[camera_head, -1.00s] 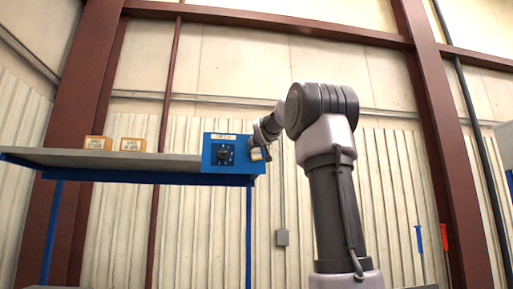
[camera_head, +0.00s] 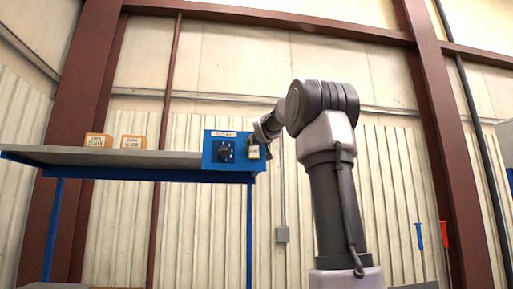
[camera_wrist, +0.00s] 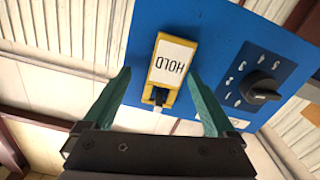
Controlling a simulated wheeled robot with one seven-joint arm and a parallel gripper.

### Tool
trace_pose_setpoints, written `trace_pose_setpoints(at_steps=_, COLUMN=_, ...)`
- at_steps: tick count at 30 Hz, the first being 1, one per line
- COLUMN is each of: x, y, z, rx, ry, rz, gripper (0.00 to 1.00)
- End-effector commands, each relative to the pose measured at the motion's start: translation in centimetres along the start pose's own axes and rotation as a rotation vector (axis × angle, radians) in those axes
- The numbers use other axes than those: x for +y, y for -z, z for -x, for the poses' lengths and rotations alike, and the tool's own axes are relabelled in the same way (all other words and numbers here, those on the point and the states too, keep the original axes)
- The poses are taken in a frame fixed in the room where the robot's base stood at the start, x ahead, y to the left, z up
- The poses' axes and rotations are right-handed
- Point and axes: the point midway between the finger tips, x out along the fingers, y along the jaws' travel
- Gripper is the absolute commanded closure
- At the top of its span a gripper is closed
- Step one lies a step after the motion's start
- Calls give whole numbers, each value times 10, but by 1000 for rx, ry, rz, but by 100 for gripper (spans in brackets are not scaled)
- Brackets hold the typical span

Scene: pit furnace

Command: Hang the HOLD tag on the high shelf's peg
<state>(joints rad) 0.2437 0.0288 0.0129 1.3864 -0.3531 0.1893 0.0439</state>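The HOLD tag (camera_wrist: 172,62) is a yellow plate with a white label. It lies against the blue panel (camera_wrist: 225,52), and its lettering is upside down in the wrist view. A dark opening at the tag's narrow end has a small pale peg (camera_wrist: 158,108) at it, and the tag appears to hang there. In the head view the tag (camera_head: 254,152) looks upright at the panel's right side. My gripper (camera_wrist: 159,75) is open, with its teal fingers on either side of the tag. There is a clear gap on the left; the right finger is close to the tag's edge.
The panel (camera_head: 208,152) stands at the right end of the high grey shelf (camera_head: 60,156) and carries a black knob (camera_wrist: 259,90). The space right of the panel is clear around my arm.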

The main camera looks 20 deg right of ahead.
Motion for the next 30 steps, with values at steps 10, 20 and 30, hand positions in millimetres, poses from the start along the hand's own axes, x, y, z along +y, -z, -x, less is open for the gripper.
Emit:
trace_pose_setpoints(at_steps=10, x=0, y=1, z=21, rx=2, ry=0, rz=0, gripper=9)
trace_pose_setpoints(at_steps=20, x=0, y=0, z=86, rx=1, ry=0, rz=0, gripper=9)
trace_pose_setpoints(at_steps=30, x=0, y=0, z=108, rx=-1, ry=0, rz=0, gripper=9)
